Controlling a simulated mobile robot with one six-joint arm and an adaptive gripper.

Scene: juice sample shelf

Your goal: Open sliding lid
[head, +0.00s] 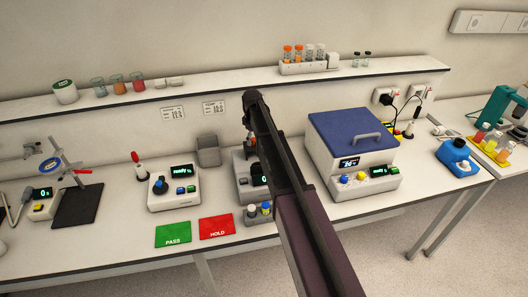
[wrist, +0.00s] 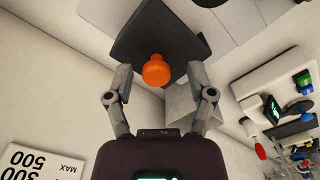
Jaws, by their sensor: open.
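In the wrist view, my gripper (wrist: 160,95) is open, with one finger at each side. A round orange knob or cap (wrist: 156,70) shows between and just beyond the fingertips, in front of a dark grey panel (wrist: 145,38). I see no finger closed on it. I cannot tell whether this panel is the sliding lid. In the head view, my dark arm covers the middle of the bench and my gripper cannot be made out. A blue lid (head: 350,130) with a grey handle lies closed on a white machine (head: 352,180) right of the arm.
Green (head: 173,234) and red (head: 216,227) mats lie at the bench front. A wall shelf (head: 210,86) runs behind, holding a tube rack (head: 303,67).

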